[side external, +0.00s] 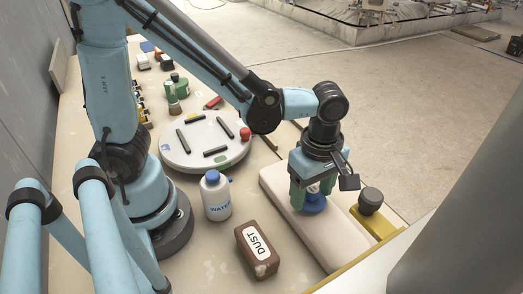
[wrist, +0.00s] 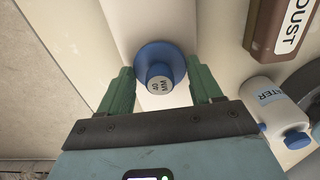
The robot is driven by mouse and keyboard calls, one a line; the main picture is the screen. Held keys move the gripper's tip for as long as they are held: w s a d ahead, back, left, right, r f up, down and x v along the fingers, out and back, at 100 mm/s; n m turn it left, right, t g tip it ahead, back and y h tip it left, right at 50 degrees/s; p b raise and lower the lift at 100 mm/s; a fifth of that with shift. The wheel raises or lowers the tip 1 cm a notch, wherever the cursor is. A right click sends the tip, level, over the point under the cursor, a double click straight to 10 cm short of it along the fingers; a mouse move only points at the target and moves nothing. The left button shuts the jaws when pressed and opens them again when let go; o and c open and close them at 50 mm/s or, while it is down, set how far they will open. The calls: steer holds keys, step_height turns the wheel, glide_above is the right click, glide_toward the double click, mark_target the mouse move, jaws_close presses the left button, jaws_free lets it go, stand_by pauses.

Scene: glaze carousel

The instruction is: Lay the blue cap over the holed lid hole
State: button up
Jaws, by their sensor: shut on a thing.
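The blue cap (side external: 314,205) has a wide round flange and a narrower knob with a pale, marked top. It also shows in the wrist view (wrist: 148,58), between the green fingers. My gripper (side external: 311,192) points down and is shut on the blue cap; it shows in the wrist view too (wrist: 160,78). The cap is over the long cream slab (side external: 280,190) with rounded edges. I cannot tell whether its flange touches the slab. No hole shows; the cap or gripper may hide it, and I cannot tell whether the slab is the holed lid.
A white water bottle (side external: 216,200) with a blue top and a brown DUST block (side external: 257,250) stand left of the slab. A round white turntable (side external: 178,152) holds several dark sticks and a red ball (side external: 245,134). A dark knob (side external: 370,200) on a yellow base is right.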

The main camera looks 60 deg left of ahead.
mark_target(313, 189)
steer(key=shift+f, duration=0.2)
steer(key=shift+f, duration=0.3)
steer(key=o, duration=1.1)
steer(key=shift+c, duration=0.2)
steer(key=shift+r, duration=0.1)
step_height(313, 189, up, 12)
steer(key=a+f+m+t, duration=0.2)
steer(key=a+m+t, duration=0.5)
steer(key=a+m, duration=0.5)
steer(key=m, duration=0.6)
steer(key=shift+a, duration=0.25)
